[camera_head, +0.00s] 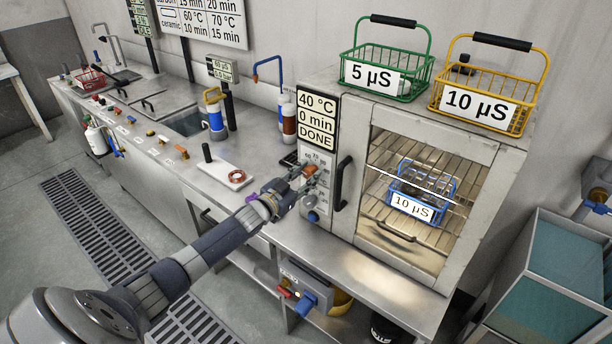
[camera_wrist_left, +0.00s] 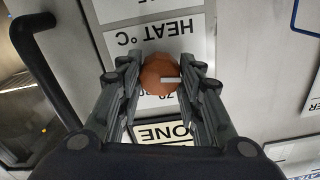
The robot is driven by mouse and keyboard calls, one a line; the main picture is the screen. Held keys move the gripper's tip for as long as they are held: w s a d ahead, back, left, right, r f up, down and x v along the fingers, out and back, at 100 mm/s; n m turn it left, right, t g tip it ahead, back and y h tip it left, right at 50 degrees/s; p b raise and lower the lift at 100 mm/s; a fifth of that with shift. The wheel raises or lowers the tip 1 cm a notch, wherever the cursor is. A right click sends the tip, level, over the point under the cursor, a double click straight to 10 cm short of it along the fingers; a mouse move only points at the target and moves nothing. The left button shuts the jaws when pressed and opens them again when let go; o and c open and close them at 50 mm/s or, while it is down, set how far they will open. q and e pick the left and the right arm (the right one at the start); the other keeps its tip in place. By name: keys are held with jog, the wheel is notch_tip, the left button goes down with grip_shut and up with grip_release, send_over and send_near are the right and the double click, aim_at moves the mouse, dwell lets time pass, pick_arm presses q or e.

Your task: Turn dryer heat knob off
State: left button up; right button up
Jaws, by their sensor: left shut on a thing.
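The dryer (camera_head: 440,149) stands at the right end of the counter with its glass door shut. Its display (camera_head: 317,117) reads 40 °C, 0 min, DONE. The orange-brown heat knob (camera_head: 309,170) sits on the narrow panel below the display. In the left wrist view the heat knob (camera_wrist_left: 160,73) shows a white pointer line toward the picture's right, beside a HEAT °C label (camera_wrist_left: 157,38) that appears upside down. My left gripper (camera_head: 303,174) is at the panel, shut on the heat knob, with a finger on each side. Most of the dial numbers are hidden. My right gripper is not in view.
A black door handle (camera_head: 342,183) stands out just right of the knob panel. A blue knob (camera_head: 313,216) is lower on the panel. A blue basket (camera_head: 421,190) is inside the dryer; green (camera_head: 386,58) and yellow (camera_head: 489,82) baskets stand on top.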

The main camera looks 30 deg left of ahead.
pick_arm(q)
jog(key=shift+f, duration=0.1)
jog(key=o, duration=1.1)
jog(key=shift+c, duration=0.2)
jog(key=shift+s, duration=0.1)
jog(key=s+a, duration=0.1)
jog(key=s, duration=1.1)
jog(key=shift+w, duration=0.1)
